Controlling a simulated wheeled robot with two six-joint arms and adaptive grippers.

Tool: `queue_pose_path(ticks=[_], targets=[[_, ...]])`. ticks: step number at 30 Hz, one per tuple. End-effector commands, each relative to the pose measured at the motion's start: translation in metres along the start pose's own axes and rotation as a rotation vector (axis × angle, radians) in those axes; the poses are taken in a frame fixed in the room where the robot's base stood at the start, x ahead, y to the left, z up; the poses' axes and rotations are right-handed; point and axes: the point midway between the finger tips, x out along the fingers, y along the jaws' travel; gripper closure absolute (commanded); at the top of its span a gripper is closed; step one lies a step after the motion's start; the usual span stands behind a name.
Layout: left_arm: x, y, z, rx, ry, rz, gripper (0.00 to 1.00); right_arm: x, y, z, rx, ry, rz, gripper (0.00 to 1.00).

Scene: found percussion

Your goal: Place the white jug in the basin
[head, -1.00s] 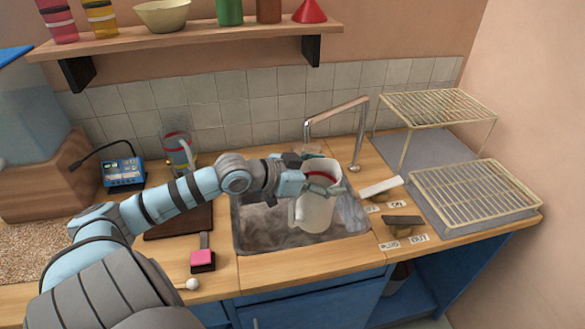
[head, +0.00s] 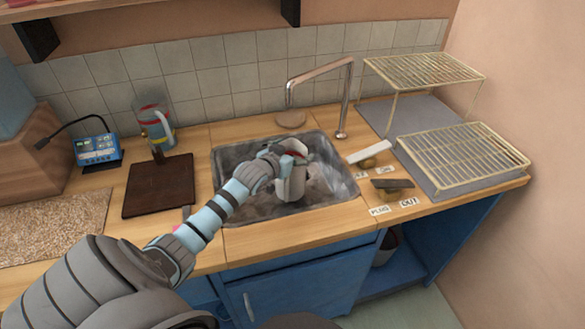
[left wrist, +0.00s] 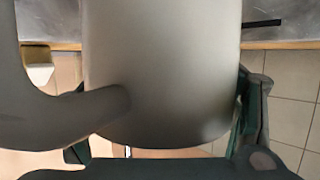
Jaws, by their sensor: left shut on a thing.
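The white jug (head: 291,184) is within the outline of the sink basin (head: 335,180) in the head view, roughly upright. My left gripper (head: 293,156) is shut on it near its top. In the left wrist view the jug (left wrist: 165,65) fills the middle, with its handle at the left and a green finger of the left gripper (left wrist: 165,125) on each side. I cannot tell whether the jug's base touches the basin floor. My right gripper is not in view.
To the right are a white block (head: 369,152), a dark block (head: 392,184) and a wire rack (head: 465,150).

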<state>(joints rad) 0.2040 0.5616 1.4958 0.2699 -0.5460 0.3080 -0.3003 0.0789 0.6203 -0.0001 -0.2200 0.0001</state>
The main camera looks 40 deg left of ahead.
Motion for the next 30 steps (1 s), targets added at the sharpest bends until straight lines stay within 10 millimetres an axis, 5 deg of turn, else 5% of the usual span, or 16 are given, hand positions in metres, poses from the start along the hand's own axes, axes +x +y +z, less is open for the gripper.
queue_pose_path(ticks=[7, 16, 17, 18, 21, 30], targets=[[0.017, 0.000, 0.042, -0.002, -0.001, 0.000, 0.70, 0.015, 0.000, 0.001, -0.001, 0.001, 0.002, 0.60], [0.017, 0.000, 0.043, 0.001, 0.002, 0.000, 0.70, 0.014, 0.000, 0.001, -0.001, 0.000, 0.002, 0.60], [0.018, -0.001, 0.044, 0.000, 0.001, 0.000, 0.20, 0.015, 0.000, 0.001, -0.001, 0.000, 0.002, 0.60], [0.017, -0.001, 0.044, 0.001, 0.001, 0.000, 0.14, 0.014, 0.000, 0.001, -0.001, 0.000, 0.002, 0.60], [0.017, -0.001, 0.044, 0.000, 0.001, 0.000, 0.01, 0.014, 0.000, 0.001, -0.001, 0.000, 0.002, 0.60], [0.017, 0.000, 0.043, 0.001, 0.001, 0.000, 0.01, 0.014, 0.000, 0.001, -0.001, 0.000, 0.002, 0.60]])
